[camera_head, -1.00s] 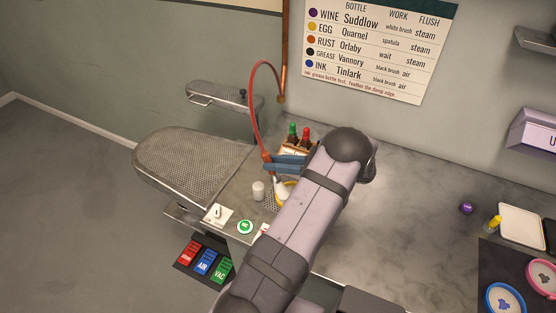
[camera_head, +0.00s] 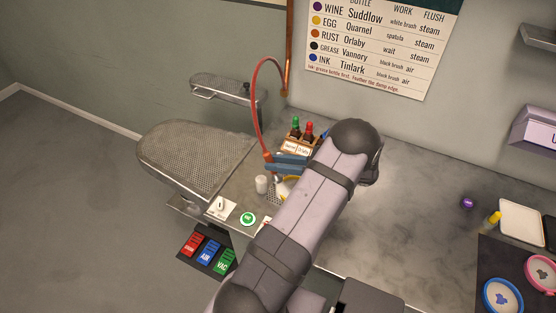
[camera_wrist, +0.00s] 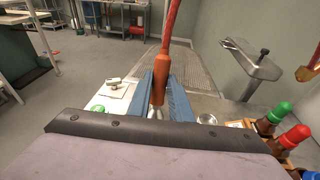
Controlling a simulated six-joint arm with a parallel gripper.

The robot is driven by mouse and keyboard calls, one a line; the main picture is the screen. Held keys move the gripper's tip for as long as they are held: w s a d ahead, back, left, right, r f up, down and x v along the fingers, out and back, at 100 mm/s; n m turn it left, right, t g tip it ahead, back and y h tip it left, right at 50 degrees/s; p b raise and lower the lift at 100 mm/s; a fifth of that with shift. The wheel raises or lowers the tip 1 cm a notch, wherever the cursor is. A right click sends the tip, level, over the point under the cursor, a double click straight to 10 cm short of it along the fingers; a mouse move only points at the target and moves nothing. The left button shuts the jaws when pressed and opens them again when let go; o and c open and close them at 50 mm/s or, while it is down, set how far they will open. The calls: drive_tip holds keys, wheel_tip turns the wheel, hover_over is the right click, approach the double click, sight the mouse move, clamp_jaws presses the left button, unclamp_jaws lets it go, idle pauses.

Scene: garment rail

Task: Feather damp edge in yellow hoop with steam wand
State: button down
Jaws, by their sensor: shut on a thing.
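My gripper (camera_head: 287,166) is shut on the steam wand (camera_wrist: 160,82), an orange-brown handle with a red hose (camera_head: 256,95) rising from its top. The wand is held upright between the blue fingers, which also show in the wrist view (camera_wrist: 160,98). The yellow hoop (camera_head: 291,185) is just below the wand, with white cloth in it; my arm covers most of it. The wand's tip is close to the hoop, but I cannot tell whether it touches. The damp edge is hidden. In the wrist view the hoop is hidden behind my gripper body.
A bottle rack (camera_head: 296,148) with green- and red-capped bottles stands right behind my gripper. A perforated board (camera_head: 190,155) lies further left. Red, blue and green pedals (camera_head: 208,253) are below. Blue (camera_head: 503,297) and pink hoops (camera_head: 543,272) lie far right.

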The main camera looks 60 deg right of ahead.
drive_tip(key=shift+s, duration=0.1)
drive_tip(key=shift+s+a+p, duration=0.3)
drive_tip(key=shift+s+a, duration=0.4)
drive_tip(key=shift+s, duration=0.15)
drive_tip(key=shift+s, duration=0.15)
drive_tip(key=shift+s, duration=1.1)
drive_tip(key=shift+s+d+b, duration=0.1)
drive_tip(key=shift+s+b, duration=0.1)
drive_tip(key=shift+b, duration=0.1)
drive_tip(key=shift+s+d+b, duration=0.4)
drive_tip(key=shift+s+d, duration=0.2)
drive_tip(key=shift+s, duration=0.2)
drive_tip(key=shift+s+d+b, duration=0.2)
drive_tip(key=shift+d+b, duration=0.15)
drive_tip(key=shift+d, duration=0.25)
drive_tip(key=shift+s+d+b, duration=0.2)
drive_tip(key=shift+d+b, duration=0.15)
drive_tip(key=shift+d, duration=0.2)
drive_tip(key=shift+r, duration=0.15)
